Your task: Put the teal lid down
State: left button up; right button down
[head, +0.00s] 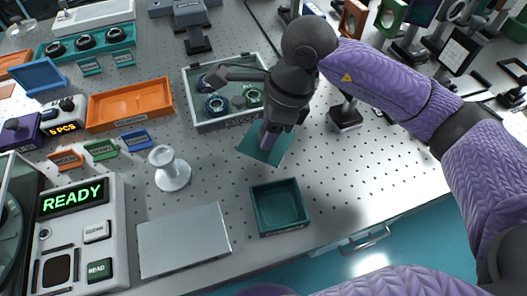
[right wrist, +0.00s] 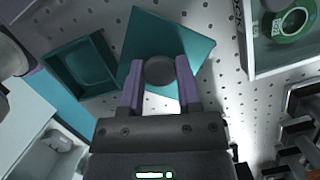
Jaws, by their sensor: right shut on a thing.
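The teal lid (head: 255,147) is a flat square plate under my right gripper (head: 268,140), behind the open teal box (head: 279,207). In the right wrist view the lid (right wrist: 180,40) has a dark round knob (right wrist: 160,71), and my right gripper (right wrist: 160,92) is shut on that knob. The lid looks turned relative to the teal box (right wrist: 82,66), which shows beside it and has an open top. I cannot tell whether the lid touches the table or hangs just above it. My left gripper is not in view.
A grey tray (head: 188,100) with round parts stands behind the lid. A white stand (head: 170,170), a silver plate (head: 184,240) and a device reading READY (head: 80,235) are to the left. The perforated table (head: 345,185) is clear right of the teal box.

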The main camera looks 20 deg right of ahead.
notch_tip(320, 180, down, 4)
jog(key=shift+f+b, duration=0.25)
jog(key=shift+b, duration=0.4)
jog(key=shift+r, duration=0.1)
jog(key=shift+f, duration=0.25)
jog(key=shift+c, duration=1.6)
grip_release()
jog(key=shift+r, duration=0.1)
